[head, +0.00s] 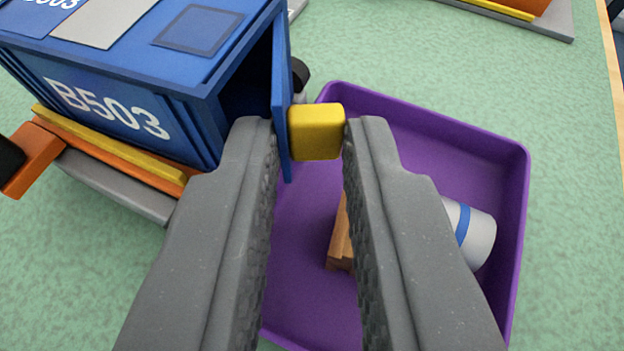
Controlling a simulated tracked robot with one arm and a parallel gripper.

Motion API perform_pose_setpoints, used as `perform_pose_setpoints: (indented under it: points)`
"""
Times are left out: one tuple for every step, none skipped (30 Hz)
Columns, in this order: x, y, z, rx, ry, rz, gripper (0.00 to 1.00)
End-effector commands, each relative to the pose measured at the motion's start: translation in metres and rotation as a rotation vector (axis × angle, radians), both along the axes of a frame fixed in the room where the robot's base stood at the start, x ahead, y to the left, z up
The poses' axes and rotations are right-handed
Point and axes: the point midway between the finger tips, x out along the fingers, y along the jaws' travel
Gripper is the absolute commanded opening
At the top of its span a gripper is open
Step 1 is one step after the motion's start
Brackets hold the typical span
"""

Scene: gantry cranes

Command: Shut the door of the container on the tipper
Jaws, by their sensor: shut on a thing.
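The blue container (130,100) marked B503 lies on the tipper (115,185) at the upper left. Its blue door (281,75) stands open at the container's right end, seen nearly edge-on, and the dark inside shows behind it. A yellow block-shaped handle (316,133) sticks out from the door to the right. My gripper (311,138) is shut on this yellow handle, with one grey finger on each side. The left finger hides part of the door's lower area and the container's near corner.
A purple tray (515,240) lies below and right of the door, holding a wooden piece (340,240) and a white cylinder with a blue band (470,232). An orange part (22,160) sticks out at the left. Another grey base (555,22) stands at the top right.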

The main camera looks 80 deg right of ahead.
Motion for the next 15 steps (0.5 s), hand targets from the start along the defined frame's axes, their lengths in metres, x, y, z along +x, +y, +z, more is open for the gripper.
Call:
perform_pose_setpoints:
  points:
    - [0.0005, -0.0013, 0.0009, -0.001, -0.002, -0.003, 0.0]
    - [0.0005, -0.0013, 0.0009, -0.001, -0.002, -0.004, 0.0]
    - [0.0006, -0.0014, 0.001, -0.001, -0.002, -0.004, 0.0]
    - [0.0005, -0.0014, 0.001, -0.002, -0.001, -0.005, 0.0]
    - [0.0004, -0.0013, 0.0012, -0.002, -0.001, -0.005, 0.0]
    - [0.0005, -0.0014, 0.0012, -0.002, -0.001, -0.005, 0.0]
    - [0.0005, -0.0015, 0.0013, -0.002, -0.001, -0.005, 0.0]
    - [0.0005, -0.0015, 0.0014, -0.002, -0.001, -0.005, 0.0]
    - [0.0005, -0.0015, 0.0014, -0.002, -0.001, -0.005, 0.0]
    - [0.0005, -0.0016, 0.0014, -0.003, -0.002, -0.005, 0.0]
    - [0.0005, -0.0016, 0.0014, -0.003, -0.002, -0.005, 0.0]
    - [0.0005, -0.0017, 0.0016, -0.003, -0.002, -0.005, 0.0]
    - [0.0005, -0.0017, 0.0016, -0.003, -0.002, -0.005, 0.0]
    - [0.0005, -0.0018, 0.0015, -0.003, -0.002, -0.005, 0.22]
    - [0.0005, -0.0017, 0.0016, -0.003, -0.002, -0.005, 0.33]
